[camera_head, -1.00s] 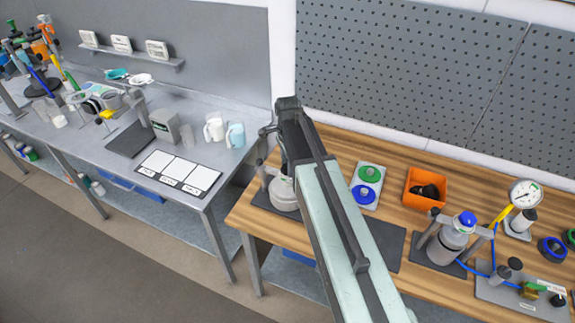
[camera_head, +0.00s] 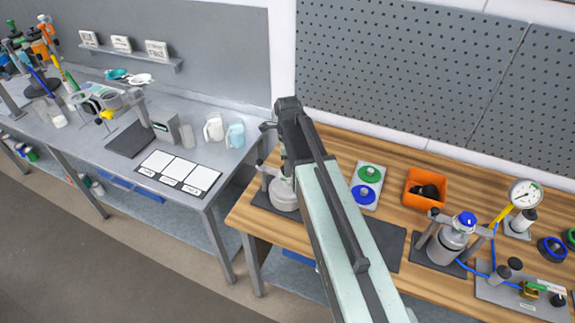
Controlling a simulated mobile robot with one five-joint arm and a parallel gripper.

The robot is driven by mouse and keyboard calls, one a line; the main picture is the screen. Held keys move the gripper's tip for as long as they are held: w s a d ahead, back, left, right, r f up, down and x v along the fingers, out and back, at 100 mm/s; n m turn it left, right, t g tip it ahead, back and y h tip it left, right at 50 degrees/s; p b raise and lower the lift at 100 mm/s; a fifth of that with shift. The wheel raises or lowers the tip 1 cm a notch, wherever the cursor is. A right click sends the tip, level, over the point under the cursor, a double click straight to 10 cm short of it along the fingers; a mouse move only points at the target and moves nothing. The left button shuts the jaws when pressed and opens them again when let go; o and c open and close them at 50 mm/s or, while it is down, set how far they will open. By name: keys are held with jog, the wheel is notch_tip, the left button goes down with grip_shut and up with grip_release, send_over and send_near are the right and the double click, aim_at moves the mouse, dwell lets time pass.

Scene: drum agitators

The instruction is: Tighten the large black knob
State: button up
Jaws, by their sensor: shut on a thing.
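My arm reaches up from the bottom of the view and bends down at its far end over a pale grey vessel (camera_head: 283,194) in a dark stand at the left end of the wooden bench. My gripper (camera_head: 287,168) is at the top of this vessel, mostly hidden behind my own arm. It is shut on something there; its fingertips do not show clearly. The large black knob cannot be made out clearly, as my arm covers that spot. A grey post of the stand shows left of my gripper.
Right of my arm lie a plate (camera_head: 367,185) with green and blue caps, an orange bin (camera_head: 424,189), a second vessel (camera_head: 449,244) with a blue top, and a gauge (camera_head: 525,193). A grey table (camera_head: 110,110) with cups and a scale stands left. A pegboard (camera_head: 410,75) is behind.

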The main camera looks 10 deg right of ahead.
jog(key=shift+w+a, duration=0.1)
jog(key=o, duration=1.4)
jog(key=shift+r, duration=0.15)
notch_tip(320, 180, up, 8)
jog(key=p, duration=0.8)
jog(key=shift+f, duration=0.2)
